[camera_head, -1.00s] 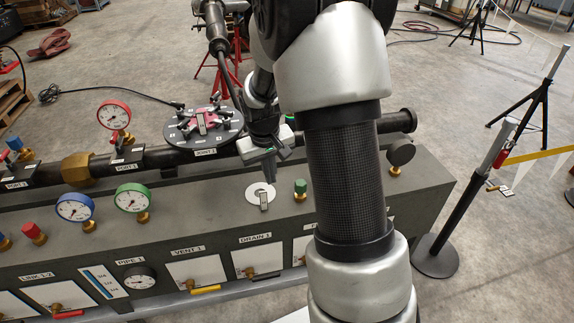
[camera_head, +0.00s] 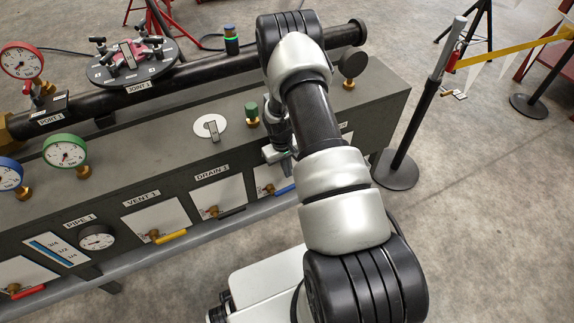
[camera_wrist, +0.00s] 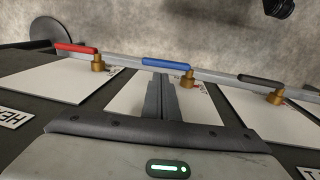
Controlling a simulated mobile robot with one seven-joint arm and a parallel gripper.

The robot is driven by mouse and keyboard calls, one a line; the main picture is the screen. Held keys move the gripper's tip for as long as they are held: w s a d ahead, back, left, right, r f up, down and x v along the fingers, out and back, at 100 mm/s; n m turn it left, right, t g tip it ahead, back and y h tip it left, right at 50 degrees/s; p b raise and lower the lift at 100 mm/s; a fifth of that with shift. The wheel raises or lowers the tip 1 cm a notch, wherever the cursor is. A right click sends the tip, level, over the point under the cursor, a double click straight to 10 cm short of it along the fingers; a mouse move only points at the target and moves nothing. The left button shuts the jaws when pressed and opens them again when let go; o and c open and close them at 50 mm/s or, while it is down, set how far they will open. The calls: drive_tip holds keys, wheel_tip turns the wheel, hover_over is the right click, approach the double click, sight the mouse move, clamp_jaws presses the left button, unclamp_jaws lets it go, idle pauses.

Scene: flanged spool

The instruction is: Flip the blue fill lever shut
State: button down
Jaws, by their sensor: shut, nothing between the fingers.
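The blue fill lever (camera_head: 285,189) sits at the lower edge of a white panel on the bench's front face, partly behind my arm in the head view. In the wrist view the blue handle (camera_wrist: 167,63) lies sideways, to the left of its brass fitting (camera_wrist: 187,80). My gripper (camera_wrist: 163,77) is shut and empty, its fingertips close to the blue handle, left of the fitting. I cannot tell whether they touch.
A black lever (camera_wrist: 262,79) is to the right and a red lever (camera_wrist: 75,48) to the left in the wrist view. A yellow lever (camera_head: 171,236) is under VENT 1. A post on a round base (camera_head: 394,170) stands beyond the bench's right end. Gauges (camera_head: 65,151) line the top.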

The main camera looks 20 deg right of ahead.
sight(293, 184)
drive_tip(key=f, duration=0.2)
drive_tip(key=f+b, duration=0.1)
drive_tip(key=f, duration=0.1)
drive_tip(key=d+f, duration=0.1)
drive_tip(key=f, duration=0.1)
drive_tip(key=shift+f, duration=0.4)
drive_tip(key=shift+a, duration=0.1)
drive_tip(key=shift+f+b, duration=0.65)
drive_tip(key=shift+b, duration=0.3)
drive_tip(key=shift+d+f+b, duration=0.3)
drive_tip(key=shift+d+b, duration=0.05)
drive_tip(key=shift+b, duration=0.45)
drive_tip(key=shift+s+d, duration=0.1)
drive_tip(key=shift+s, duration=0.05)
drive_tip(key=shift+d+r+p, duration=0.1)
drive_tip(key=shift+r+p, duration=0.35)
drive_tip(key=shift+r, duration=0.15)
wheel_tip(293, 184, up, 14)
drive_tip(key=p, duration=0.4)
drive_tip(key=shift+w+a, duration=0.25)
drive_tip(key=shift+a, duration=0.2)
